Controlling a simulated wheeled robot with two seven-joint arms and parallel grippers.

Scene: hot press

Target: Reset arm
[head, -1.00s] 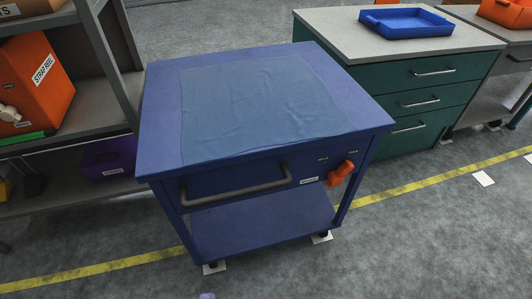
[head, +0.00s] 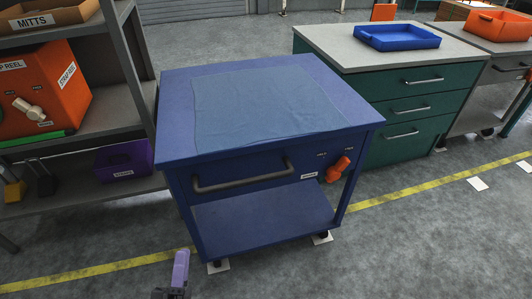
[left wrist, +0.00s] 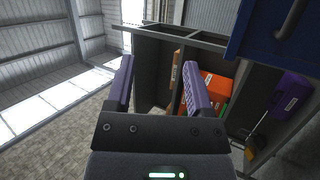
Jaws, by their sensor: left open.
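My left gripper (left wrist: 160,90) shows in the left wrist view with its two purple fingers spread apart and nothing between them. In the head view part of my left gripper (head: 179,272) shows at the bottom edge, low in front of the blue cart. It is clear of the blue cart (head: 178,148), which has a cloth (head: 265,98) lying flat on its top. My right gripper is not in either view.
A grey shelf (head: 135,75) stands at the left with an orange strap reel box (head: 45,100) and a purple bin (head: 125,160). A green cabinet (head: 415,95) bears a blue tray (head: 397,37) at the right. The floor in front is clear.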

